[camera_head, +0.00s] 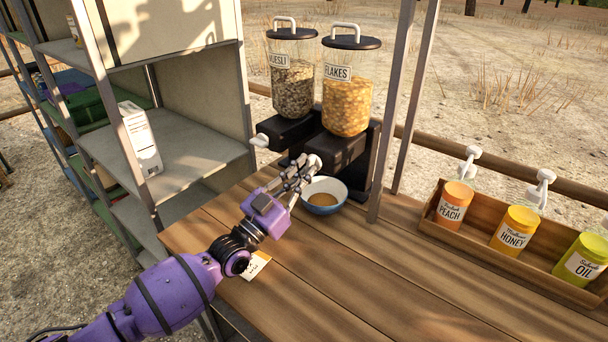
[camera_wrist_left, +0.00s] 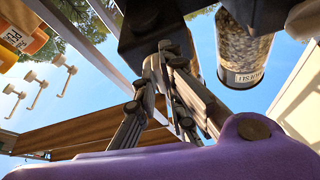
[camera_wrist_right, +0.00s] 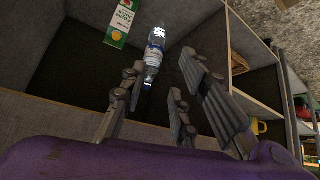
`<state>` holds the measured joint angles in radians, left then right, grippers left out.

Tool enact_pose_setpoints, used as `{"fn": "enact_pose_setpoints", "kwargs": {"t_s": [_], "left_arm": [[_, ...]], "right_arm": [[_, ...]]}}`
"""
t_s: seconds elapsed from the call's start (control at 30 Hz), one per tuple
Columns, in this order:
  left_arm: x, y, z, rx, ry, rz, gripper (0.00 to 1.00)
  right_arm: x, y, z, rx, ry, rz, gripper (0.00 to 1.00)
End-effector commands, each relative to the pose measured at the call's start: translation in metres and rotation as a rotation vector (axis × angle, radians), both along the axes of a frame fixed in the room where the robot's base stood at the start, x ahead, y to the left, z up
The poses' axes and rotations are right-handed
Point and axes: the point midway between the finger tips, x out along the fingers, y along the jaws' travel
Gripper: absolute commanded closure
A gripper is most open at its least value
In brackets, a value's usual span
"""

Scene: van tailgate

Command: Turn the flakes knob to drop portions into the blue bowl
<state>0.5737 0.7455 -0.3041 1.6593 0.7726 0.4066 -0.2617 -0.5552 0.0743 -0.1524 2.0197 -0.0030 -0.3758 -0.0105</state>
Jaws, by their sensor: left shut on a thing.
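The flakes dispenser (camera_head: 346,95) stands on the table with orange flakes in its clear jar. My left gripper (camera_head: 304,170) is shut on the flakes knob (camera_head: 315,161), a pale knob at the front of its black base, mostly covered by the fingers. In the left wrist view the fingertips (camera_wrist_left: 166,55) meet at the dark dispenser base and hide the knob. The blue bowl (camera_head: 322,209) stands just below and right of the gripper, with some brownish-orange content at its bottom. My right gripper (camera_wrist_right: 160,78) is open, seen only in the right wrist view.
The muesli dispenser (camera_head: 292,85) and its white knob (camera_head: 260,140) are close on the left. A metal post (camera_head: 398,120) stands right of the bowl. A wooden tray (camera_head: 430,222) holds pump bottles. In the right wrist view, a bottle (camera_wrist_right: 155,55) and a carton (camera_wrist_right: 119,22) show.

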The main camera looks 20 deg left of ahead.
Motion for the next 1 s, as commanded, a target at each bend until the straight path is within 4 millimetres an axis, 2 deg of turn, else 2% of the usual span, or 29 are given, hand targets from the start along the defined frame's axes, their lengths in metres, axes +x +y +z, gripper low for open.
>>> {"fn": "enact_pose_setpoints", "kwargs": {"t_s": [0.47,1.0], "left_arm": [[0.002,0.005,0.003,0.422,-0.152,0.000,1.00],[0.003,0.008,0.010,0.902,-0.329,0.000,1.00]], "right_arm": [[0.002,0.000,0.000,-0.001,-0.002,0.001,0.72],[0.009,0.000,0.014,0.002,-0.021,-0.003,0.72]]}}
